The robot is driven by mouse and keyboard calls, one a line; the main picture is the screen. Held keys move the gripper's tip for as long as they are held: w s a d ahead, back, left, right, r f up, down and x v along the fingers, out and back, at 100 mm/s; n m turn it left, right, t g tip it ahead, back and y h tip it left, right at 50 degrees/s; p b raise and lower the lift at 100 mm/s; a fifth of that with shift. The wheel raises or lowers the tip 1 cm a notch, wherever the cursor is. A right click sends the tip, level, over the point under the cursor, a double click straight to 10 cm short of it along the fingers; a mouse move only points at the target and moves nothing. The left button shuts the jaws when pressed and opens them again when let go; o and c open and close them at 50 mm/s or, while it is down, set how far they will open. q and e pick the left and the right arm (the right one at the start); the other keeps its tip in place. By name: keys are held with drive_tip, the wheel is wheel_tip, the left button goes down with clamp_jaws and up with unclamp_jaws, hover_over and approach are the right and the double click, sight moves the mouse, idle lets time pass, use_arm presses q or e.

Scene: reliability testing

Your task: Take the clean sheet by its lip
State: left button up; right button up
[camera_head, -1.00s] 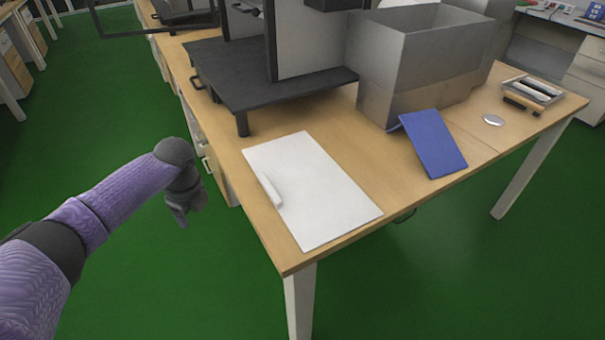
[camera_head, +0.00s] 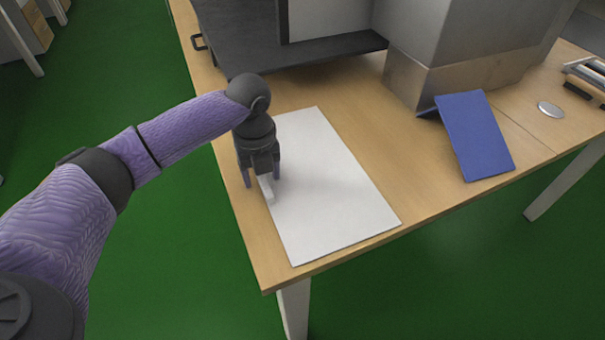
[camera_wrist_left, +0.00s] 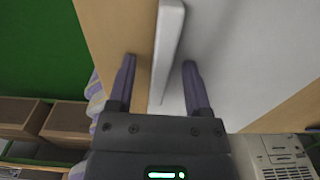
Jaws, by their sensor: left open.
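The clean sheet (camera_head: 325,185) is a flat white panel lying on the wooden table near its front left corner. Its raised white lip (camera_head: 267,188) runs along the sheet's left edge. My left gripper (camera_head: 262,184) points down over the lip and is open. In the left wrist view the lip (camera_wrist_left: 166,50) stands between the two purple fingers (camera_wrist_left: 158,88), apart from both, and the sheet (camera_wrist_left: 250,60) spreads to the right. Part of the lip is hidden behind the gripper in the head view. My right gripper is not in view.
A dark raised platform (camera_head: 240,55) stands behind the sheet. A grey box (camera_head: 460,40) and a leaning blue panel (camera_head: 474,136) are to the right, with a small silver disc (camera_head: 550,109) beyond. The wooden table (camera_head: 400,170) is bare between sheet and blue panel.

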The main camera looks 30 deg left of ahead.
use_arm(q)
drive_tip(key=shift+r, duration=0.15)
drive_tip(key=shift+c, duration=0.7)
clamp_jaws()
